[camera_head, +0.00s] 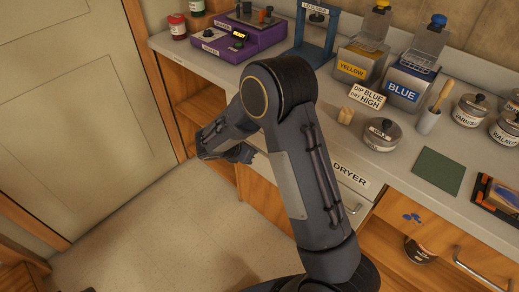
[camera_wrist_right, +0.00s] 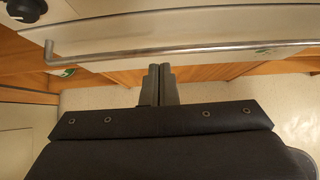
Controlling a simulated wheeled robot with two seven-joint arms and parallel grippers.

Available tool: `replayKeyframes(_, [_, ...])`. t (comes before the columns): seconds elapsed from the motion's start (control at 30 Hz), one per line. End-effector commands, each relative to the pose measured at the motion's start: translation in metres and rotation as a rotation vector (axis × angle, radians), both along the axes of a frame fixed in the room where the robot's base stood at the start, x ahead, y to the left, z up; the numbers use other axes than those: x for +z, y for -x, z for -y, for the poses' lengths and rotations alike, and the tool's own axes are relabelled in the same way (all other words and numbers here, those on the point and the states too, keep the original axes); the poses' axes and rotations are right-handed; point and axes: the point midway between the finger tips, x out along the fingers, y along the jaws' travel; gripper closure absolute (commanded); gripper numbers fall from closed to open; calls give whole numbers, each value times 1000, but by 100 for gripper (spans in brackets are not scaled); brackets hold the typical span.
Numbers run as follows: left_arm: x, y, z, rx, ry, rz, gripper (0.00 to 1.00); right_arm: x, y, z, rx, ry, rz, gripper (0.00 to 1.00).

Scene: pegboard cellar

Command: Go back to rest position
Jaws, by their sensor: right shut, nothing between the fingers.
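My right arm reaches up from the bottom of the head view, bends at a raised elbow and folds down in front of the counter. In the right wrist view the right gripper's two fingers (camera_wrist_right: 160,70) are together and empty. A metal bar handle (camera_wrist_right: 180,53) on a pale front crosses above the fingertips, with no clear contact. My left gripper is in neither view.
The drawer labelled DRYER (camera_head: 349,174) is partly behind my arm. Floor (camera_head: 150,235) on the left is clear.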

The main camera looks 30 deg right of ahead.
Motion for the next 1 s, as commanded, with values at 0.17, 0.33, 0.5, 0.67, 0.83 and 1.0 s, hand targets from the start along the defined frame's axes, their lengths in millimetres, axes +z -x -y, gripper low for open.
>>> replayKeyframes(0.17, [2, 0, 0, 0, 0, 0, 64, 19, 6, -19, 4, -1, 0, 100])
replayKeyframes(0.33, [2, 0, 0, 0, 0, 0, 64, 25, 9, -25, 3, -1, -2, 100])
replayKeyframes(0.5, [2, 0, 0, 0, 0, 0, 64, 27, 10, -25, -6, -8, 0, 100])
replayKeyframes(0.67, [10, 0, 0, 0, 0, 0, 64, 53, 34, -10, -159, -127, 60, 100])
replayKeyframes(0.83, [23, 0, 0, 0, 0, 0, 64, 104, 98, 7, -537, -414, 199, 100])
replayKeyframes(1.0, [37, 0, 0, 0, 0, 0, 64, 149, 166, 4, -944, -714, 339, 100])
